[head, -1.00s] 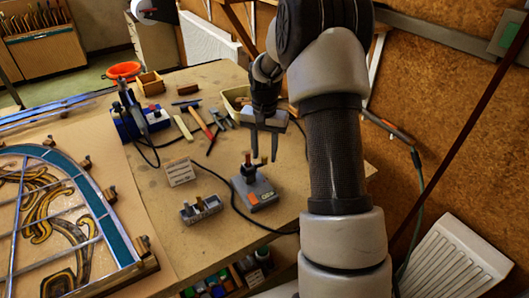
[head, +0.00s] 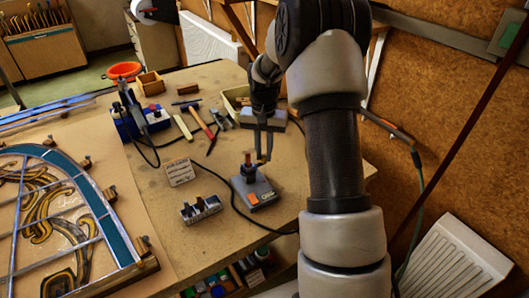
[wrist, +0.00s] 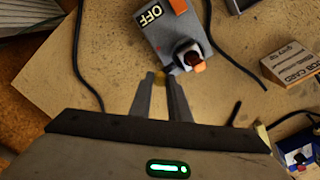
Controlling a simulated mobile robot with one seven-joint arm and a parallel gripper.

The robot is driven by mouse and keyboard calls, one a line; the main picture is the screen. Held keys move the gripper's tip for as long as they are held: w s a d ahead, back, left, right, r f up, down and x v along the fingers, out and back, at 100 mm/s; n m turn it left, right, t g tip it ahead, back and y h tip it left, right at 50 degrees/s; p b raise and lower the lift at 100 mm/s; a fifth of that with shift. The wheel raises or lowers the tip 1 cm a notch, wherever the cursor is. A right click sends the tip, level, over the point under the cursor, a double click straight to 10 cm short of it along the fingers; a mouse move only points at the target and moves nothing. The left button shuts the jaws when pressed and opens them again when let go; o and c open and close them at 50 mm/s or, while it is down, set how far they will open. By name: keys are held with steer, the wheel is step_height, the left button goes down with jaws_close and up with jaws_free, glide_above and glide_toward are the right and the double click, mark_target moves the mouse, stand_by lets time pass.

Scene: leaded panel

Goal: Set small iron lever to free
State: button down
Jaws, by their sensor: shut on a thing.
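A small grey control box (head: 262,194) stands on the bench. It has an orange patch and an upright dark post with a red-brown top (head: 247,158). In the wrist view the box (wrist: 158,38) shows the word OFF, and the dark post (wrist: 188,57) rises near its edge by the fingers. My gripper (head: 262,158) is lowered just behind the box. In the wrist view my gripper (wrist: 161,76) is closed on a small yellow bit (wrist: 160,74) beside the box's edge. Most of that bit is hidden. I cannot tell whether it is the lever's end.
A block with several upright pegs (head: 201,209) and a job card on a wooden stand (head: 179,171) are left of the box. A black cable (wrist: 88,60) curves over the bench. Tools lie behind, and a leaded panel (head: 60,215) fills the left.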

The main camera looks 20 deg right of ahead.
steer(key=w+n, duration=0.1)
steer(key=n, duration=0.1)
steer(key=w+a+n, duration=0.1)
steer(key=n, duration=0.1)
steer(key=w+n, duration=0.1)
steer(key=n, duration=0.1)
steer(key=shift+a+n, duration=0.35)
steer(key=shift+n, duration=0.05)
steer(key=shift+w+a+n+p, duration=0.1)
steer(key=shift+w+a+n, duration=0.3)
steer(key=shift+n, duration=0.85)
steer(key=shift+w+a+n+p, duration=0.1)
steer(key=shift+a+n, duration=0.65)
steer(key=shift+n, duration=0.45)
steer(key=shift+w+a+n+p, duration=0.15)
steer(key=shift+a+n, duration=0.4)
steer(key=shift+n, duration=0.7)
steer(key=c, duration=1.7)
jaws_free()
steer(key=shift+o, duration=0.2)
steer(key=shift+r, duration=0.1)
